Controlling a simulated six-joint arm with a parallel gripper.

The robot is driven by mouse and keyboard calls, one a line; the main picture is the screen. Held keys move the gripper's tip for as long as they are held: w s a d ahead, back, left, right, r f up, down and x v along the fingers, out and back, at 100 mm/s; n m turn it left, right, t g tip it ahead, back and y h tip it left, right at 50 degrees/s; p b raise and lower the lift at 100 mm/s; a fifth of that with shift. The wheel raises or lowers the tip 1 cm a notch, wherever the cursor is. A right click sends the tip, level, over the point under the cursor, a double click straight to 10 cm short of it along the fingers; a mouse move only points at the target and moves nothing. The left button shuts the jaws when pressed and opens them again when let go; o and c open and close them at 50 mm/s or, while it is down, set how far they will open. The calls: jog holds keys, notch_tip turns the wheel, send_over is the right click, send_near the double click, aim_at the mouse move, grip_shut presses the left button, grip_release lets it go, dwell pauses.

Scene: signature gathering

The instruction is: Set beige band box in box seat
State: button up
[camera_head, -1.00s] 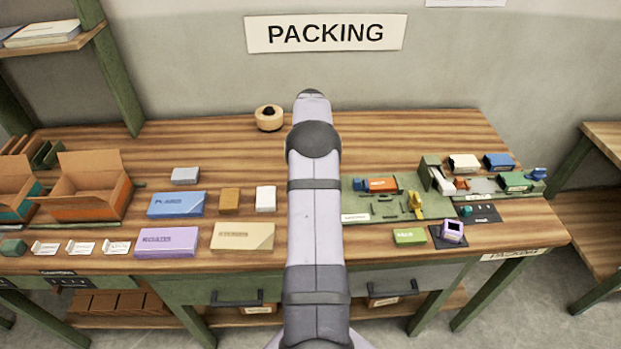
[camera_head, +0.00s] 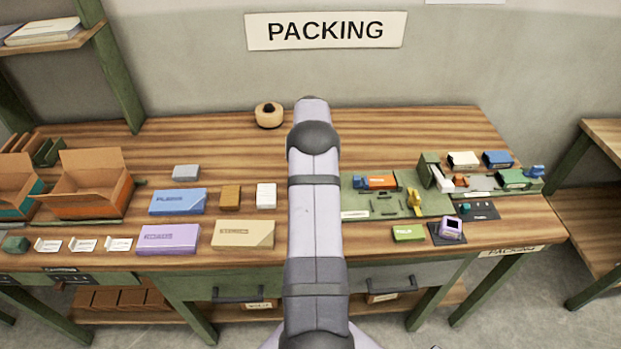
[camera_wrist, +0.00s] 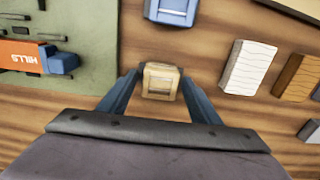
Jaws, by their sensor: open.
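The beige box (camera_wrist: 160,84) stands on the wooden table in the wrist view, with a paler band and window-like top face. My gripper (camera_wrist: 160,78) is open, with one blue finger on each side of this box. Narrow gaps show between box and fingers. My arm hides this spot in the head view, so the box and gripper do not show there. I cannot tell for sure which part is the box seat; a green fixture board (camera_head: 387,207) and a dark pad (camera_head: 447,240) under a purple box (camera_head: 452,228) lie at the right.
An orange box (camera_wrist: 32,57) lies on the green board. A blue-and-white box (camera_wrist: 172,10), a white box (camera_wrist: 250,68) and a brown box (camera_wrist: 298,78) stand nearby. Flat blue (camera_head: 178,201), purple (camera_head: 168,239) and cream (camera_head: 243,234) boxes lie on the left.

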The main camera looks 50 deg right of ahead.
jog(key=shift+r, duration=0.1)
jog(key=r+b, duration=0.1)
jog(key=r, duration=0.1)
jog(key=r+b, duration=0.1)
jog(key=r, duration=0.1)
jog(key=r+b, duration=0.1)
jog(key=r, duration=0.1)
jog(key=shift+w+d, duration=0.1)
jog(key=shift+d, duration=0.15)
jog(key=shift+r+b, duration=0.3)
jog(key=shift+r, duration=0.3)
jog(key=shift+a, duration=0.1)
